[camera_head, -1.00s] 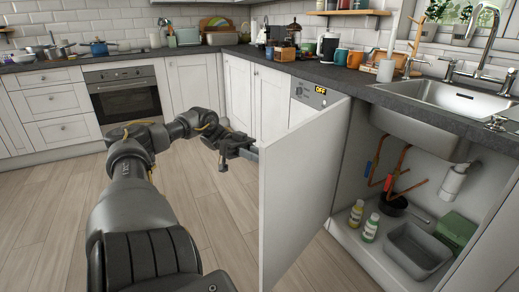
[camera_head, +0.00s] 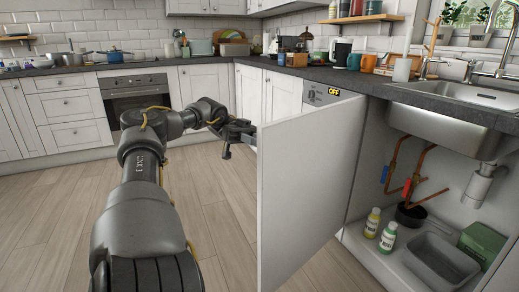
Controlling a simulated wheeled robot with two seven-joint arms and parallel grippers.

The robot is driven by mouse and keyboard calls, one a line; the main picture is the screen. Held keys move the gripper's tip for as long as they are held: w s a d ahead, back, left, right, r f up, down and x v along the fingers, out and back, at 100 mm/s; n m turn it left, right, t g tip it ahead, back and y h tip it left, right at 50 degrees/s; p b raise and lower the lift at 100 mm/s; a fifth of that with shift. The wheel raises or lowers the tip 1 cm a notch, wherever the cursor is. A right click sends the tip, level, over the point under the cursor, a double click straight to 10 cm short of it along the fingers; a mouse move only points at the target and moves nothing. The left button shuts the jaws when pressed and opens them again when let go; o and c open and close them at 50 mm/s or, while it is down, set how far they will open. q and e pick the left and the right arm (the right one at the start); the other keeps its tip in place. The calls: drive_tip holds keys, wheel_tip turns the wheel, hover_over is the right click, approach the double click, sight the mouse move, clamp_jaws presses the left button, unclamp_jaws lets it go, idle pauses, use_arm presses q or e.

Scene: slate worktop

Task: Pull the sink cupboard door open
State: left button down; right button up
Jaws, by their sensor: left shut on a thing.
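The sink cupboard door (camera_head: 308,195) is a white panel that stands wide open, swung out to the left of the cupboard. Its inner face is towards me. My left gripper (camera_head: 250,137) is at the door's far side near its top left edge, shut on the door's handle, which the panel mostly hides. The open sink cupboard (camera_head: 462,210) shows its inside below the steel sink (camera_head: 440,125). My right gripper is not in view.
Inside the cupboard are two bottles (camera_head: 388,237), a grey basin (camera_head: 440,262), a green box (camera_head: 482,245) and copper pipes (camera_head: 416,180). A dishwasher (camera_head: 318,93) stands beyond the door. The wooden floor (camera_head: 60,225) at left is clear.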

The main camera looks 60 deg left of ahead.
use_arm(q)
drive_tip(key=shift+a+r, duration=0.1)
drive_tip(key=shift+a, duration=0.05)
idle(0.3)
drive_tip(key=c, duration=1.1)
unclamp_jaws()
